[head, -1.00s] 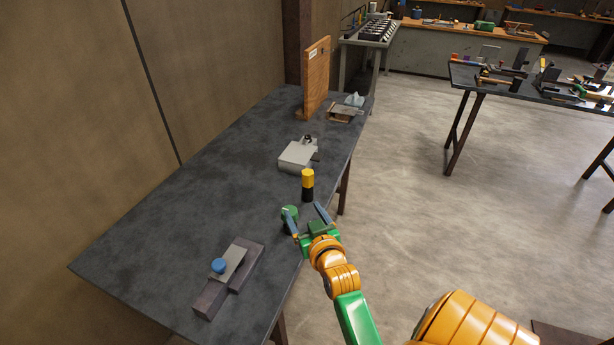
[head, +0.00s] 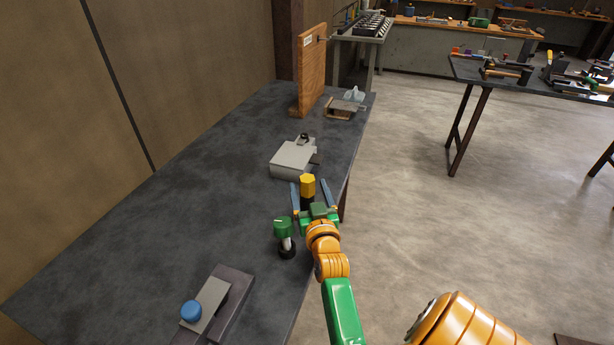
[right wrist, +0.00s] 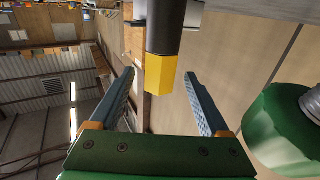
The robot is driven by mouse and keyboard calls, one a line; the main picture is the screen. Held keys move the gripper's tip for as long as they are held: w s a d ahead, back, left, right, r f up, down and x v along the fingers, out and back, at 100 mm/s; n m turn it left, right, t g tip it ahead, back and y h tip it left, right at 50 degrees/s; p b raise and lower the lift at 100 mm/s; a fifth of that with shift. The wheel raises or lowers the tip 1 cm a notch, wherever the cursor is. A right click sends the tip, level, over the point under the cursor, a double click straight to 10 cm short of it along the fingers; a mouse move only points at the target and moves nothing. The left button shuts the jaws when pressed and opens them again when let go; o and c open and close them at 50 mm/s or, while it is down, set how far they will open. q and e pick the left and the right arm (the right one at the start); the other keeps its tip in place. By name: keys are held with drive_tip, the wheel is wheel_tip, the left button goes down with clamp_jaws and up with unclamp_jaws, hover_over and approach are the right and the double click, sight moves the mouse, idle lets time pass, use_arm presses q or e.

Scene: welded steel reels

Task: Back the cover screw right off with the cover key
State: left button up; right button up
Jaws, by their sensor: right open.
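My right gripper (head: 311,184) is open at the bench's right edge, its fingers on either side of an upright tool with a yellow hexagonal head (head: 307,186) and black lower body. In the right wrist view the yellow head (right wrist: 158,75) lies between the open fingertips (right wrist: 160,73), with a gap on each side. A green-headed tool (head: 283,228) stands on a dark foot beside the gripper. A blue knob (head: 191,311) sits on a grey plate over a dark block. I cannot tell which tool is the cover key or which part is the cover screw. My left gripper is not seen.
The dark bench (head: 160,235) runs along a wall and is mostly clear at left. A grey box (head: 292,160) with a dark knob stands beyond the yellow tool. An upright wooden board (head: 311,70) is further back. Open floor lies right.

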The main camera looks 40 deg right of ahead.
sight(305, 176)
drive_tip(key=b+x, duration=0.2)
drive_tip(key=x, duration=0.3)
drive_tip(key=shift+b, duration=0.4)
drive_tip(key=shift+w+d+r, duration=0.1)
drive_tip(key=shift+r, duration=0.05)
drive_tip(key=shift+c, duration=0.4)
clamp_jaws()
wheel_tip(305, 176, up, 10)
drive_tip(key=p, duration=0.2)
drive_tip(key=shift+r, duration=0.1)
